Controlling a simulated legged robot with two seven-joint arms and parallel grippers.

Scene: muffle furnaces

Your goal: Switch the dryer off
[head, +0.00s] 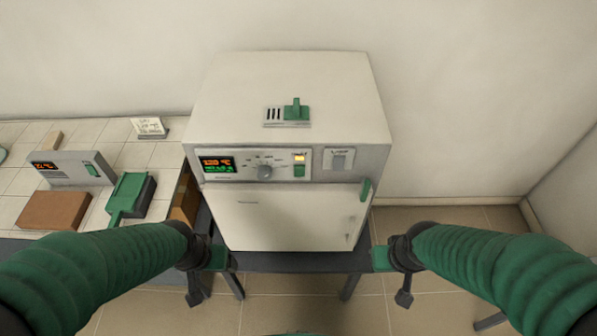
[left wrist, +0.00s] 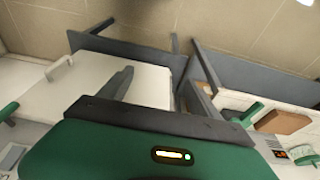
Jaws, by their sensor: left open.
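The dryer (head: 290,105) is a white box with a grey front, standing on a dark stand in the middle of the head view. Its control panel has a lit red and green display (head: 217,164), a round grey dial (head: 264,171) and a green rocker switch (head: 299,171) under a lit amber lamp (head: 299,158). Its white door (head: 285,215) looks shut and also shows in the left wrist view (left wrist: 135,78). My left gripper (head: 218,260) is open, low by the door's left edge, apart from the switch. My right gripper (head: 382,260) is low at the right; its jaws are unclear.
A green lever vent (head: 297,110) sits on the dryer's top. At left, a tiled bench (head: 105,157) holds a grey meter (head: 72,168), a brown block (head: 55,210) and a green-topped device (head: 130,194).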

